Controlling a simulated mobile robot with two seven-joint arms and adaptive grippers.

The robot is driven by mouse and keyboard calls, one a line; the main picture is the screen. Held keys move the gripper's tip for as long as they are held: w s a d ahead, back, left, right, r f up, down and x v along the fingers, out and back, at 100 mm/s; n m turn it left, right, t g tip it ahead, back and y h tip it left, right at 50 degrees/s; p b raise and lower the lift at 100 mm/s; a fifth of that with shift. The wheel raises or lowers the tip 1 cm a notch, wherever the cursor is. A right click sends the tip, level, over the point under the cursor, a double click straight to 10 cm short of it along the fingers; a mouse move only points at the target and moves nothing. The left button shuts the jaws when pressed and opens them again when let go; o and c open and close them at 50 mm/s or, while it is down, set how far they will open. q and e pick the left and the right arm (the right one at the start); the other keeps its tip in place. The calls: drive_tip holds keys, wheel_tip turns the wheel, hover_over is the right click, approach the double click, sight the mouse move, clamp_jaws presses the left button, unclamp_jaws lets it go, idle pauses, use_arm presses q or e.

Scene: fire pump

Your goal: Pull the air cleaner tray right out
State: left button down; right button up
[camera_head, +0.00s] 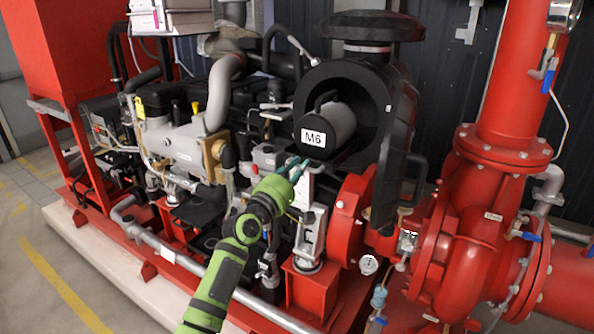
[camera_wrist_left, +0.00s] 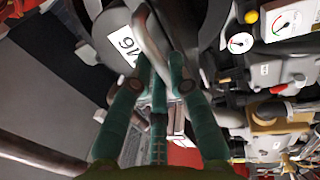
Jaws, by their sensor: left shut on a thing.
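The air cleaner tray shows in the head view as a grey cylinder (camera_head: 341,124) with a white M6 label (camera_head: 313,137) on its dark front. It sits within the mouth of the round black air cleaner housing (camera_head: 372,95). My left gripper (camera_head: 293,167) is just below and left of the label. In the left wrist view, its green fingers (camera_wrist_left: 160,70) close around the lower part of a grey curved handle (camera_wrist_left: 150,35) beside the M6 label (camera_wrist_left: 126,46). The fingers hide the exact contact. My right gripper is not in view.
The engine (camera_head: 185,140) with pipes and hoses stands left of the housing. A large red pump (camera_head: 470,225) and vertical red pipe (camera_head: 515,75) stand on the right. A grey rail (camera_head: 195,268) runs along the front. Open floor (camera_head: 40,280) lies at the lower left.

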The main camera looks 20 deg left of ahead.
use_arm(q)
drive_tip(key=shift+f, duration=0.2)
drive_tip(key=c, duration=1.2)
unclamp_jaws()
drive_tip(key=shift+s, duration=0.1)
drive_tip(key=shift+o, duration=0.2)
drive_tip(key=v, duration=1.2)
drive_tip(key=shift+s, duration=0.2)
drive_tip(key=shift+r, duration=0.1)
